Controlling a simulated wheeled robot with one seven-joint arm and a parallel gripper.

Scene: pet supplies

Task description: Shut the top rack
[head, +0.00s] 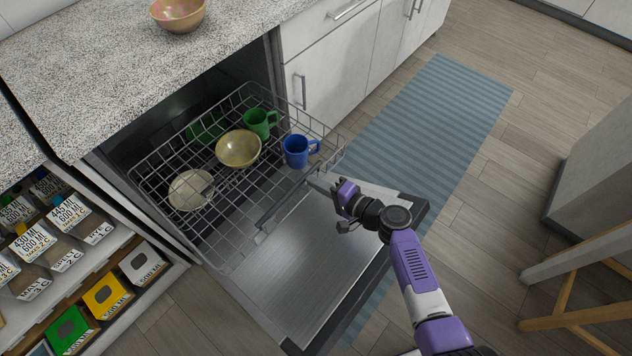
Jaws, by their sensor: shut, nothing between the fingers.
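The top rack (229,262) is a grey wire basket pulled well out of the dishwasher, above the lowered door (300,285). It holds a green mug (259,122), a blue mug (296,151), a yellow bowl (238,149), a pale bowl (190,190) and a green dish (204,129) at the back. My gripper (325,182) is shut and empty at the rack's front right corner, over the door. Whether its fingertips touch the wire cannot be told.
A speckled counter (100,75) with a pink bowl (178,13) is above the dishwasher. A shelf of boxes (105,296) stands at left. A blue striped rug (440,120) lies on clear floor. A wooden stool (580,280) is at right.

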